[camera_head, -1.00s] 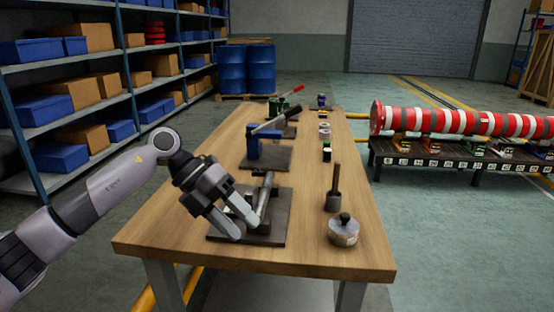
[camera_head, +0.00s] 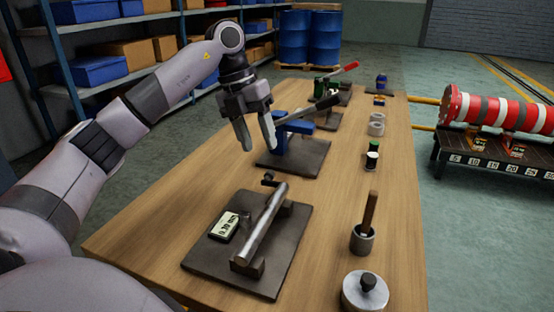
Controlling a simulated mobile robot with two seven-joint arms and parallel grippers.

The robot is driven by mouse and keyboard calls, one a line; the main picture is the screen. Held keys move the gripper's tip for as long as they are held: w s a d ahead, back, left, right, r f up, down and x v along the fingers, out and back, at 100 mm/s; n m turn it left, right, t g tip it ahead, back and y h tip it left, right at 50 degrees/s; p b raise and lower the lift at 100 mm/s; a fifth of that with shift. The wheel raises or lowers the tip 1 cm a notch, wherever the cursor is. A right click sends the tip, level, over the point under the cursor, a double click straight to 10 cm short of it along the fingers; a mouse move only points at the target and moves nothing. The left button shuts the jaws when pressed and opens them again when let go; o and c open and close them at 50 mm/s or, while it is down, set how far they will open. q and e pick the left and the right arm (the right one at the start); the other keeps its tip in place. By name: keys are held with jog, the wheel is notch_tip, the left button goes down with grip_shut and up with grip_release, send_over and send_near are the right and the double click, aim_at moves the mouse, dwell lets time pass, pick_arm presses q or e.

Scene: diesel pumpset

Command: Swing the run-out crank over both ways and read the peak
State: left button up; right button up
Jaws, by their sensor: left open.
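The run-out fixture stands on a dark plate (camera_head: 210,264) on the near part of the bench. A grey shaft (camera_head: 264,222) lies across its supports, with a small dark crank (camera_head: 270,180) at the far end. A small gauge with a pale display (camera_head: 224,226) sits left of the shaft; its digits are too small to read surely. My left gripper (camera_head: 256,144) is open and empty, fingers pointing down, beyond the fixture and apart from the crank. It appears in front of the blue lever device (camera_head: 283,146). My right gripper is out of view.
The wooden bench (camera_head: 150,220) has a cup with a wooden-handled tool (camera_head: 362,240) and a round knobbed weight (camera_head: 365,291) on the right. A red-handled green device (camera_head: 328,86) stands farther back. Shelves (camera_head: 100,70) line the left side.

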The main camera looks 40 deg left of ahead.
aim_at(268, 171)
pick_arm(q)
jog(key=x, duration=0.6)
jog(key=shift+s+d+f+b, duration=0.1)
jog(key=shift+d+f+b, duration=0.05)
jog(key=shift+f+b, duration=0.25)
grip_shut()
